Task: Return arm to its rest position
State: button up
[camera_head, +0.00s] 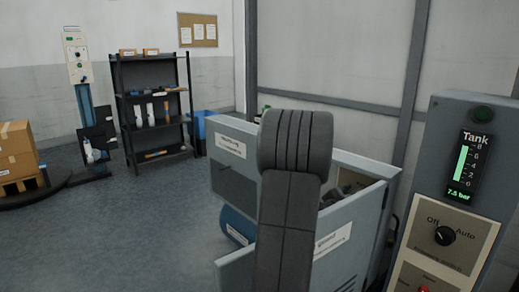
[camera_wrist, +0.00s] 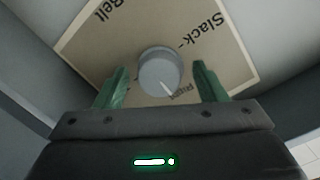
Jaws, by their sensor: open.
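My gripper (camera_wrist: 160,88) shows in the wrist view with its two green fingers apart, one on each side of a round grey knob (camera_wrist: 161,70). The knob sits on a tan plate (camera_wrist: 105,45) with the words "Bell" and "Slack" partly readable. In the head view my arm rises in the middle, in front of an open grey cabinet (camera_head: 362,222); my gripper is hidden there.
A tank panel (camera_head: 450,110) with a gauge at 7.5 bar and an Off/Auto knob (camera_head: 445,236) stands close at the right. A black shelf (camera_head: 150,92) with bottles, a blue bin (camera_head: 205,125) and cardboard boxes (camera_head: 15,148) are farther left.

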jog(key=v, duration=1.3)
jog(key=x, duration=1.4)
jog(key=n+h+p, duration=0.1)
jog(key=n+p, duration=0.7)
jog(key=p, duration=0.1)
jog(key=n+h+p, duration=0.1)
jog(key=n+p, duration=0.7)
jog(key=p, duration=0.2)
jog(key=shift+s+a+n+g, duration=0.2)
jog(key=shift+n+g, duration=0.1)
